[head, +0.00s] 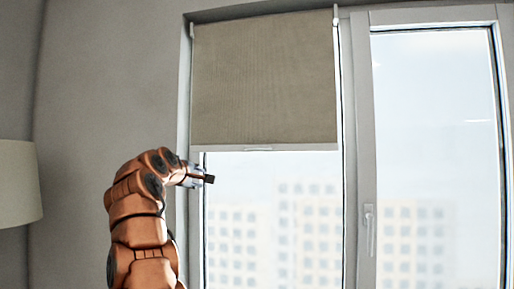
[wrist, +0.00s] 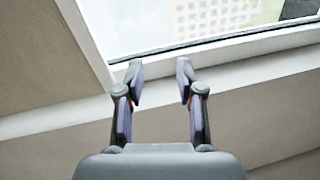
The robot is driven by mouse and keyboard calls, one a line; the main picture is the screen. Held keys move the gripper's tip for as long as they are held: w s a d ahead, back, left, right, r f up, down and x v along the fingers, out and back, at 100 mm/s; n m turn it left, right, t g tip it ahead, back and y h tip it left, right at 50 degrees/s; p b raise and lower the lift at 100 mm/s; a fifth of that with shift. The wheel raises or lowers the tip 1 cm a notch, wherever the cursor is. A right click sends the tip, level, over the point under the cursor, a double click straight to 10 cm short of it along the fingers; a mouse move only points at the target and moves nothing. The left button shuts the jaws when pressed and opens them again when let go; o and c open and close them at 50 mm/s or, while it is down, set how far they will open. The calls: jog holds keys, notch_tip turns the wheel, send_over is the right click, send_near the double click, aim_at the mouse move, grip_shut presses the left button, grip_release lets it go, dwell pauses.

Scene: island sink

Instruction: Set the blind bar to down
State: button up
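The blind (head: 265,80) is a beige shade that covers the upper part of the left window pane. Its pale bottom bar (head: 310,147) is level, with a small light tab (head: 258,149) near its middle. My gripper (head: 209,179) is a little below the bar in the picture, near its left end and left of the tab, apart from it. In the wrist view my gripper (wrist: 159,77) has its fingers spread with nothing between them. I cannot make out the bar in the wrist view.
A window frame (head: 357,120) divides the two panes, with a handle (head: 369,230) on the right one. A lampshade (head: 18,184) stands at the far left. The wrist view shows a pale frame edge (wrist: 235,47) and part of the window glass. The space right of my gripper looks clear.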

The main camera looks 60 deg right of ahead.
jog(key=s+d+r+m+g+h, duration=0.2)
jog(key=s+d+r+g+h, duration=0.15)
jog(key=s+r, duration=0.2)
jog(key=m+g+h+p, duration=0.1)
jog(key=m+g, duration=0.1)
jog(key=g, duration=0.1)
send_near(256, 148)
jog(key=d, duration=0.3)
jog(key=d+p, duration=0.1)
jog(key=d, duration=0.1)
jog(key=d+r+p, duration=0.1)
jog(key=d, duration=0.1)
jog(key=d+r+p, duration=0.1)
jog(key=d, duration=0.1)
jog(key=shift+s+d+p, duration=0.15)
jog(key=shift+s+p, duration=0.15)
jog(key=shift+d+f, duration=0.15)
jog(key=shift+d, duration=0.5)
jog(key=shift+c, duration=0.3)
grip_shut()
